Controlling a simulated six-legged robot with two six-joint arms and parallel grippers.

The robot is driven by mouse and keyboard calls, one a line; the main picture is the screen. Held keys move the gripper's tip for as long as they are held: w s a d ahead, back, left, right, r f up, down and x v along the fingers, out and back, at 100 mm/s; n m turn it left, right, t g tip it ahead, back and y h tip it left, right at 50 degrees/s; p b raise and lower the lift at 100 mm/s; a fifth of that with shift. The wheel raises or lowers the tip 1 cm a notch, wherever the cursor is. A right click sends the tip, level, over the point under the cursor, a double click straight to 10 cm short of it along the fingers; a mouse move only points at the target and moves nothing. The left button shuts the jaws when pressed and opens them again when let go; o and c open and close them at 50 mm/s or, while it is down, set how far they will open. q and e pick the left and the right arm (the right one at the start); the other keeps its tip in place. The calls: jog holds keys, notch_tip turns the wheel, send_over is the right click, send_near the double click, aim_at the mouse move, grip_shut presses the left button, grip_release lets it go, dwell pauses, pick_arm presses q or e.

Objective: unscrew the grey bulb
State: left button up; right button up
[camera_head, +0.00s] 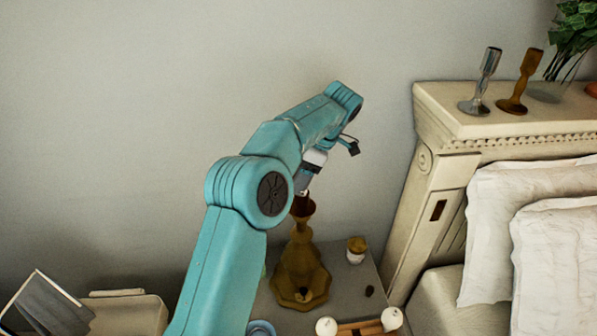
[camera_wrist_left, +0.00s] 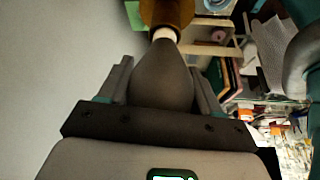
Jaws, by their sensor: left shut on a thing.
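The grey bulb (camera_wrist_left: 162,80) is between the two fingers of my left gripper (camera_wrist_left: 162,88) in the left wrist view. Its pale neck points at the brown lamp socket (camera_wrist_left: 166,12) and meets its edge; how far it is seated cannot be told. In the head view my left gripper (camera_head: 303,192) points down just above the brass lamp (camera_head: 300,272), which stands upright on the bedside table (camera_head: 345,285). The bulb is mostly hidden there by the gripper. My right gripper is not in view.
A small jar with a gold lid (camera_head: 356,250) stands right of the lamp. Two white round things (camera_head: 326,327) lie near a wooden piece (camera_head: 360,328) at the front. The bed headboard (camera_head: 440,165) rises at right, with two candlesticks (camera_head: 482,82) on top. A plain wall is behind.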

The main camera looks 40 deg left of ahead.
pick_arm(q)
jog(key=n+g+h, duration=0.1)
jog(key=n, duration=0.2)
jog(key=shift+s+d+n, duration=0.1)
jog(key=shift+d+n, duration=0.05)
jog(key=shift+n, duration=0.15)
jog(key=o, duration=0.9)
